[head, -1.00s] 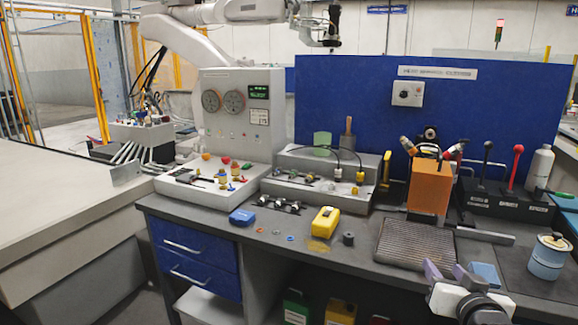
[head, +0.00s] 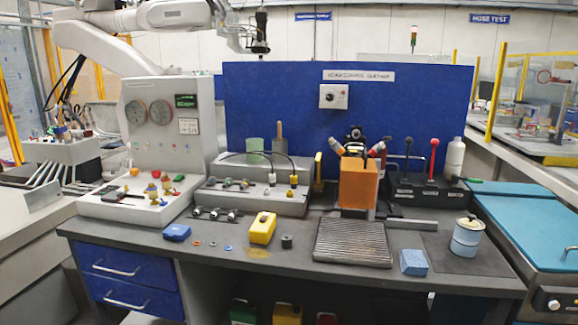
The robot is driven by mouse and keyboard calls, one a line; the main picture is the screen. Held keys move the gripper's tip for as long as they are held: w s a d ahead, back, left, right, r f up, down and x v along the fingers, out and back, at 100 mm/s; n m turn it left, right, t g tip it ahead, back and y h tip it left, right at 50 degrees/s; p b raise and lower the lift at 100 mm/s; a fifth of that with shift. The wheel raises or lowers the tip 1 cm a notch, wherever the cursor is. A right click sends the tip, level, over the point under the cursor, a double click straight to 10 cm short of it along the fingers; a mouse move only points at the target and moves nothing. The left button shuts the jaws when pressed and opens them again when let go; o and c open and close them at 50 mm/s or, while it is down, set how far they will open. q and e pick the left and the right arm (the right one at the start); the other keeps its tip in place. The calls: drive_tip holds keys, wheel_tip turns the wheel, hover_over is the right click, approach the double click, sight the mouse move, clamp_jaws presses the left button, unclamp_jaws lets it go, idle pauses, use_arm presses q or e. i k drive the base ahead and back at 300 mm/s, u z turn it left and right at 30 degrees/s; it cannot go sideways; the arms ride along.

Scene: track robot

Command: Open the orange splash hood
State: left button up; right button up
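The orange splash hood (head: 358,184) is a box-shaped cover standing upright on the dark workbench, right of centre in the head view. It stands behind the ribbed grey mat and in front of the blue back panel. Hose ends with orange and red tips and a dark round fitting show above and behind it. What it covers is hidden. Neither of my grippers is in the head view now.
A ribbed mat (head: 352,244), a blue block (head: 413,262) and a light-blue can (head: 466,238) stand near the hood. A black lever box (head: 425,192) is to its right. A yellow block (head: 262,228) lies left. The bench front (head: 300,268) is mostly clear.

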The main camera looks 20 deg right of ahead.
sight(359, 184)
drive_tip(key=z, duration=1.8)
drive_tip(key=i, duration=0.7)
drive_tip(key=u, duration=1.85)
